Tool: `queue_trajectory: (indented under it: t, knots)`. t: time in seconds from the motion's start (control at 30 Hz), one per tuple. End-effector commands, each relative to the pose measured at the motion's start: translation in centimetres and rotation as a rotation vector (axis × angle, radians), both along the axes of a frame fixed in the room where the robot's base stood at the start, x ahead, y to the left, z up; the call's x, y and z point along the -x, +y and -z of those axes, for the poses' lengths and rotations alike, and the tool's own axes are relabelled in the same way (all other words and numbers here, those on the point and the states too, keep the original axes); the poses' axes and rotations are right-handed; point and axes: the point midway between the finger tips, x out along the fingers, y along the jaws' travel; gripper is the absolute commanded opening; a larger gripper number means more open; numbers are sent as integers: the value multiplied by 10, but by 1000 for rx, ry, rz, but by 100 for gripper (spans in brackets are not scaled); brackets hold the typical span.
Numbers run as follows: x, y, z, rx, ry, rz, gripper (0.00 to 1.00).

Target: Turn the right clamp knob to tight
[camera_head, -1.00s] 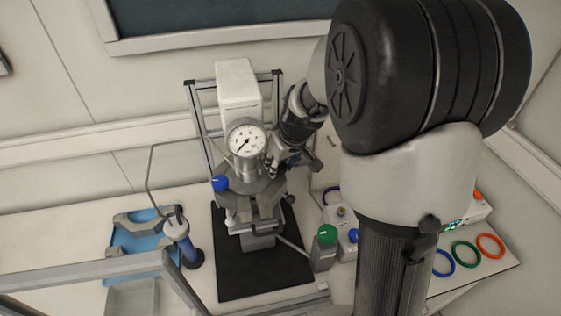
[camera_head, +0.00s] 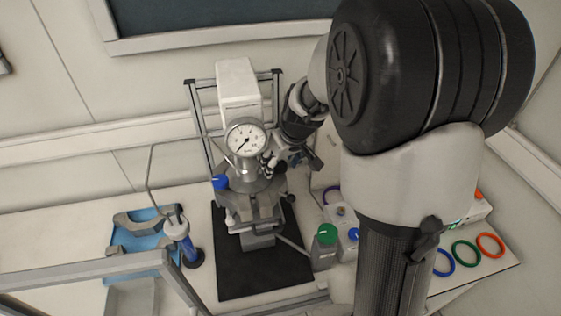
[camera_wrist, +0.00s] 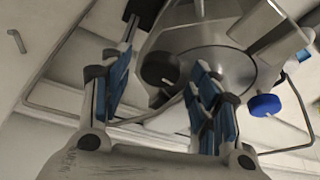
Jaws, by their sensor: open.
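The pressure reactor (camera_head: 258,190) stands on a black mat, with a round gauge (camera_head: 246,139) on its front. A black clamp knob (camera_head: 281,168) shows on the right of its head. My gripper (camera_head: 270,159) is beside the upper right of the reactor, partly hidden behind the gauge area and small in this view. In the wrist view my gripper (camera_wrist: 155,95) is open, with blue-padded fingers spread apart. A black round knob (camera_wrist: 160,69) shows between the fingers, beyond them. I cannot tell whether any finger touches it.
A blue knob (camera_head: 220,182) sits at the reactor's left and shows in the wrist view (camera_wrist: 265,105). A green-capped bottle (camera_head: 325,247) stands to the right. A blue tray (camera_head: 122,238) lies left. A metal frame (camera_head: 85,270) crosses the front.

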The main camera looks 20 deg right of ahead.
Motion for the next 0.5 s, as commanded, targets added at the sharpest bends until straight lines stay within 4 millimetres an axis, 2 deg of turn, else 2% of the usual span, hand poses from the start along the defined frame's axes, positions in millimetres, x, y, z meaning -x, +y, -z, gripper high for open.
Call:
queue_trajectory:
  t: [0.17,0.5]
  knots:
    - [8,-2,-23,2,-5,2,56]
    - [35,-3,-88,1,-5,1,56]
